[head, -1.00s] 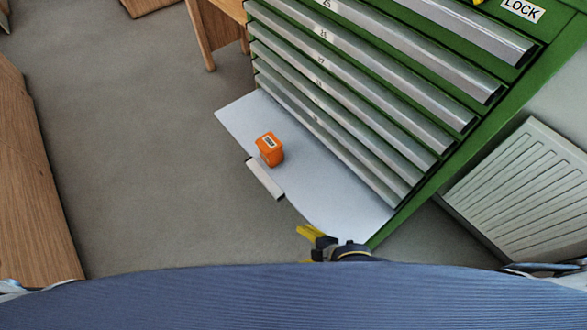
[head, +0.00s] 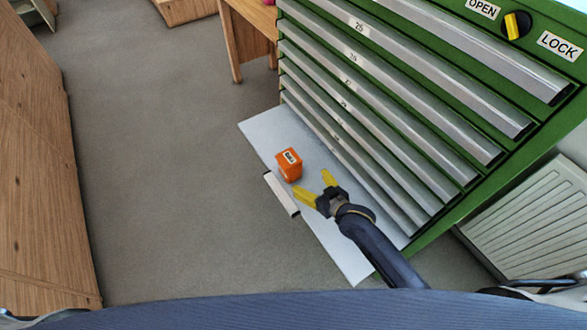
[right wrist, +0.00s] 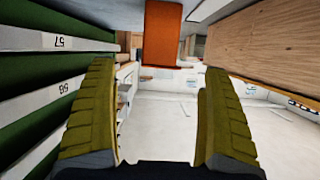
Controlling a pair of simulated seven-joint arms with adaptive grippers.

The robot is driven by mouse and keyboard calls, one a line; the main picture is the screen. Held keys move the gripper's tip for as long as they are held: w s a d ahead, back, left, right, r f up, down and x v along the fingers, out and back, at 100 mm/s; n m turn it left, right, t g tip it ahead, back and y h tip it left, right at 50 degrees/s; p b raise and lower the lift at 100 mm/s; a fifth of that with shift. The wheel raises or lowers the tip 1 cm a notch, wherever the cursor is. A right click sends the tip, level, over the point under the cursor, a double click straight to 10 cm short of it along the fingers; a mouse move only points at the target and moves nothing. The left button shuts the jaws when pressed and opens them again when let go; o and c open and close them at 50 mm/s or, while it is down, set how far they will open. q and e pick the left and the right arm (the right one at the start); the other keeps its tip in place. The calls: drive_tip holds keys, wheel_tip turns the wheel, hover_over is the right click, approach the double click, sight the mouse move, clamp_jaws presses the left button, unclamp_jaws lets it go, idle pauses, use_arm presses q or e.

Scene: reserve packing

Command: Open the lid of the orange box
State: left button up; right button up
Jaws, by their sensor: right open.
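The orange box (head: 289,165) stands on a pale grey open drawer surface (head: 330,240) at the foot of the green cabinet. A small label is on its top, and its lid looks closed. My right gripper (head: 316,184) is open and empty, just to the lower right of the box and apart from it. In the right wrist view, the box (right wrist: 162,32) shows at the top centre, beyond the two yellow fingers (right wrist: 160,112). My left gripper is not in view.
The green cabinet (head: 440,215) with several silver-fronted drawers rises close behind the box. A white handle (head: 281,194) lies along the pale surface's front edge. A radiator (head: 530,220) is at right, wooden furniture (head: 40,180) at left. Grey floor (head: 170,150) is clear.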

sight(290, 165)
drive_tip(key=x, duration=1.4)
drive_tip(key=shift+w+a, duration=0.2)
